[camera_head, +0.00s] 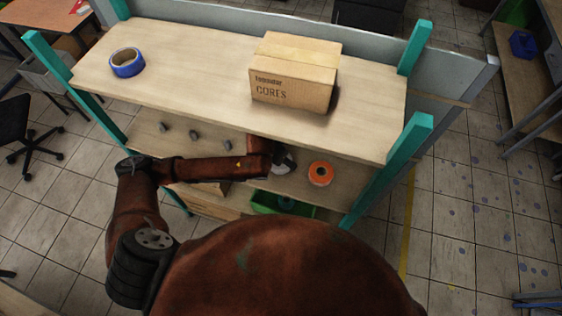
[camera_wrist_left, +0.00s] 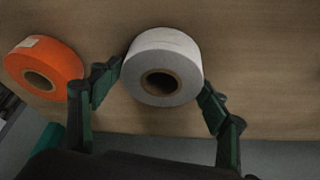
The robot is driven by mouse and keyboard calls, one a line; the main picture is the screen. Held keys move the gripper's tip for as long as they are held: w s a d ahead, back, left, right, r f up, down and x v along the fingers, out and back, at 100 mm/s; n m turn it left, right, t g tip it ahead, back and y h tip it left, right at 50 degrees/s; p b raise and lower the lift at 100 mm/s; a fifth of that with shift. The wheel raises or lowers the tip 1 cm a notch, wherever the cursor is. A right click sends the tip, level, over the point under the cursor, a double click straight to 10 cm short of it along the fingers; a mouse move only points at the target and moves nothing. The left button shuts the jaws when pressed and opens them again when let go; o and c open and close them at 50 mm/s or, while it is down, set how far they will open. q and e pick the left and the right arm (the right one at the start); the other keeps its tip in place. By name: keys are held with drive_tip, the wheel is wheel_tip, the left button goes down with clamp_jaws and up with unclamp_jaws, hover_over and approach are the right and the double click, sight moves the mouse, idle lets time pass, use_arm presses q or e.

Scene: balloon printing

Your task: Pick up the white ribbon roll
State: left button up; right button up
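The white ribbon roll (camera_wrist_left: 162,47) lies on the wooden middle shelf of the rack, with its brown core facing my left wrist camera. In the head view the white roll (camera_head: 285,166) is partly hidden by my left arm. My left gripper (camera_wrist_left: 158,82) has its fingers spread, one on each side of the roll. The fingertips are close to the roll's sides; I cannot tell whether they touch. The head view does not show the fingers clearly. My right gripper is in neither view.
An orange roll (camera_head: 320,173) stands right of the white roll in the head view; in the wrist view it (camera_wrist_left: 45,68) is close to the left finger. Above are the top shelf (camera_head: 195,75), a cardboard box (camera_head: 293,75) and a blue roll (camera_head: 126,63). A green bin (camera_head: 275,203) is below.

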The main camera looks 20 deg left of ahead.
use_arm(q)
drive_tip(key=c, duration=0.9)
drive_tip(key=shift+r, duration=0.1)
